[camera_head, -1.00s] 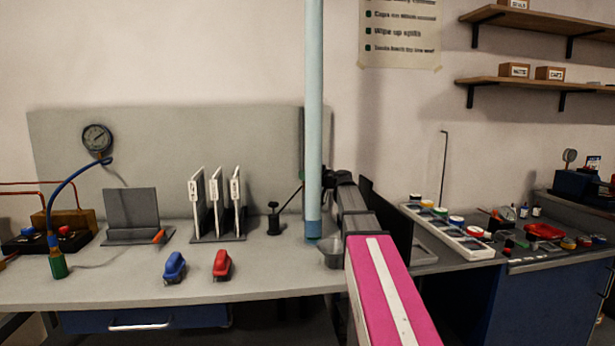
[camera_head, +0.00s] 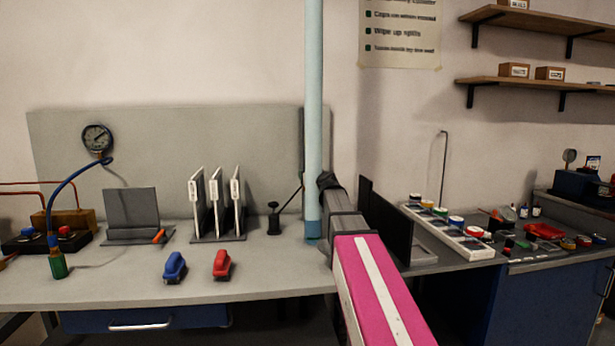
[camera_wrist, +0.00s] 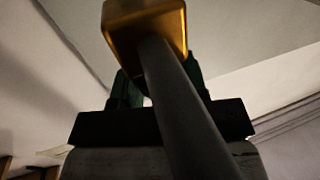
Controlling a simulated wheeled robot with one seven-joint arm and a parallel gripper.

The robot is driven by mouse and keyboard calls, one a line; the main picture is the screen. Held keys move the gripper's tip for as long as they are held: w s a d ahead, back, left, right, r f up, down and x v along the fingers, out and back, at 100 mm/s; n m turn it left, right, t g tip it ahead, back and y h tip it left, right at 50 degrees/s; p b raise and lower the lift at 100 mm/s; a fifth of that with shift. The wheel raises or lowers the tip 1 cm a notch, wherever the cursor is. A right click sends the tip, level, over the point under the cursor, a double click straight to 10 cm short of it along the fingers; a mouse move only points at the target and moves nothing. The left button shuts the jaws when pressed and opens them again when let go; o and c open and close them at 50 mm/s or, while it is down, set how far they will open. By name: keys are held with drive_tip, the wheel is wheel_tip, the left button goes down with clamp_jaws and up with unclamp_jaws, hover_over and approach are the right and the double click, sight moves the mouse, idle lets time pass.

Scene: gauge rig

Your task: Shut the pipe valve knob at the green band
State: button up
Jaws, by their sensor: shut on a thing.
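My gripper (camera_wrist: 160,82) shows in the wrist view as two dark green fingers on a black mount. It is shut on a brass-coloured block (camera_wrist: 146,20), which looks like the valve knob. A dark grey bar (camera_wrist: 185,115) runs from the block toward the camera and hides part of the fingers. In the head view a tall pale blue pipe (camera_head: 314,110) stands upright, with a darker blue band (camera_head: 313,230) at its foot.
A bench (camera_head: 120,284) holds a blue clamp (camera_head: 175,267), a red clamp (camera_head: 222,265) and a rack of white panels (camera_head: 217,205). A dark upright panel (camera_head: 385,222) stands close right of my arm. A long white tray (camera_head: 448,232) lies farther right. The front middle bench is clear.

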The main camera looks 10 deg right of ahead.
drive_tip(key=o, duration=0.9)
drive_tip(key=shift+o, duration=0.2)
drive_tip(key=shift+s, duration=0.15)
drive_tip(key=v, duration=1)
drive_tip(key=shift+s, duration=0.3)
